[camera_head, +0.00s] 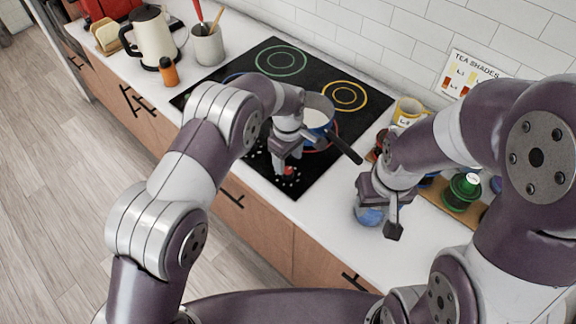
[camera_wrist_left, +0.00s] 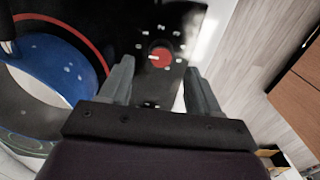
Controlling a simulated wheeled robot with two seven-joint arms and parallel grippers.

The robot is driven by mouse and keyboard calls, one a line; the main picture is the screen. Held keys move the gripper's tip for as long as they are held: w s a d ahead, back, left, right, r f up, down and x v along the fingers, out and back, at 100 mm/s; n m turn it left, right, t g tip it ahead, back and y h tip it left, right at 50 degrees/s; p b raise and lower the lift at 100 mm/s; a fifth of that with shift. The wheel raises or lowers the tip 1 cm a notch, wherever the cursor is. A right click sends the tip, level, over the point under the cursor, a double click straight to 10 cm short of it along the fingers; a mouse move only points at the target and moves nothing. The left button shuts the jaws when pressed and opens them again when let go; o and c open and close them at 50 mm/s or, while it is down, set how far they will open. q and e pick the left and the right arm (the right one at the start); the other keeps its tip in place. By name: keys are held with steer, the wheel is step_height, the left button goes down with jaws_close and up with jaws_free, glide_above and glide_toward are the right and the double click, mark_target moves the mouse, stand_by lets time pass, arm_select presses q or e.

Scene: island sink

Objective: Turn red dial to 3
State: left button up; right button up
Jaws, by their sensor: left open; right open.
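The red dial (camera_head: 289,171) sits on the front corner of the black cooktop (camera_head: 215,97), partly hidden by my left gripper (camera_head: 283,163) in the head view. In the left wrist view the red dial (camera_wrist_left: 161,57) shows whole, ringed by small white marks too small to read. I see no contact.
A blue pot (camera_head: 316,118) with pale contents stands on the cooktop close behind my left gripper, its black handle (camera_head: 345,149) pointing right. A kettle (camera_head: 152,37) stands far left.

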mark_target(288, 170)
arm_select(q)
step_height(288, 170, down, 4)
steer(key=shift+s+r+p, duration=0.1)
steer(key=shift+p, duration=0.35)
steer(key=shift+f, duration=0.4)
steer(key=c, duration=1)
steer(key=shift+c, duration=0.2)
